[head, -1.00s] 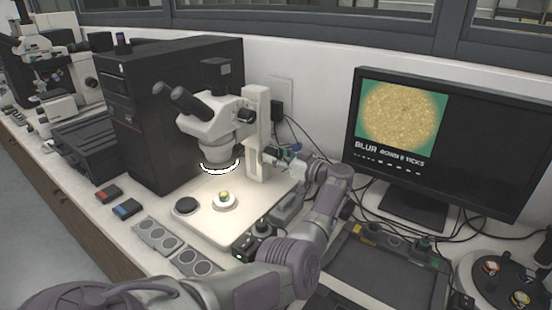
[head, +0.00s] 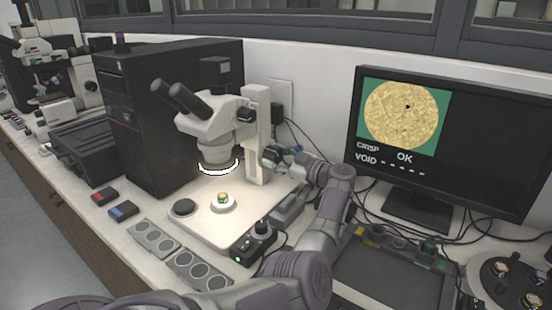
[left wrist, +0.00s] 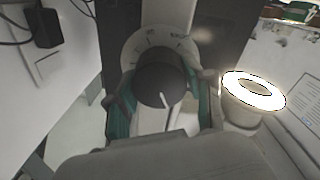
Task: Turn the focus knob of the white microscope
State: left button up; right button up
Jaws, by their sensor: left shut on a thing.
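The white microscope (head: 214,122) stands on its pale base plate (head: 190,221), with a lit ring under its head. A small sample (head: 223,199) sits on the round stage below the ring. My left gripper (head: 272,157) is at the right side of the microscope's upright column. In the left wrist view, the dark focus knob (left wrist: 160,84) with a pale pointer line sits between the green-sided fingers of my left gripper (left wrist: 163,108), which are shut on it. Part of a marked dial (left wrist: 156,43) shows behind the knob. My right gripper is not in view.
The monitor (head: 500,150) at the right shows a sharp sample picture with "CRISP" and "OK". A black computer case (head: 140,120) stands behind the microscope. A control box with a knob (head: 258,240), slide trays (head: 153,237) and cables lie nearby.

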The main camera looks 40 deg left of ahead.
pick_arm(q)
jog(key=o, duration=1.2)
jog(key=shift+c, duration=0.2)
jog(key=w+d, duration=0.1)
jog(key=d, duration=1.1)
dwell(0.5)
